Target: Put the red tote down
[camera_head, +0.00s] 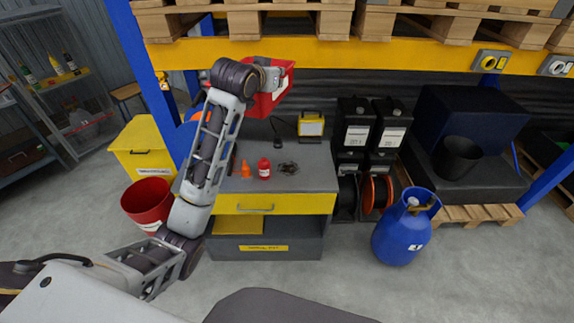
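The red tote (266,104) shows at the upper middle, over the back part of the grey workbench (315,172). It looks tilted and raised off the bench top, below the yellow rack beam. My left arm reaches up from the lower left. My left gripper (274,78) is at the tote's upper rim and appears shut on it. My forearm and wrist hide the tote's left part, and the fingertips are hard to make out. My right gripper is not in view.
On the bench stand a small red extinguisher (264,168), an orange cone (245,170), a dark tangled coil (287,168) and a yellow lamp (311,125). A red bucket (147,203) and blue gas cylinder (402,232) stand on the floor. The bench's front right is clear.

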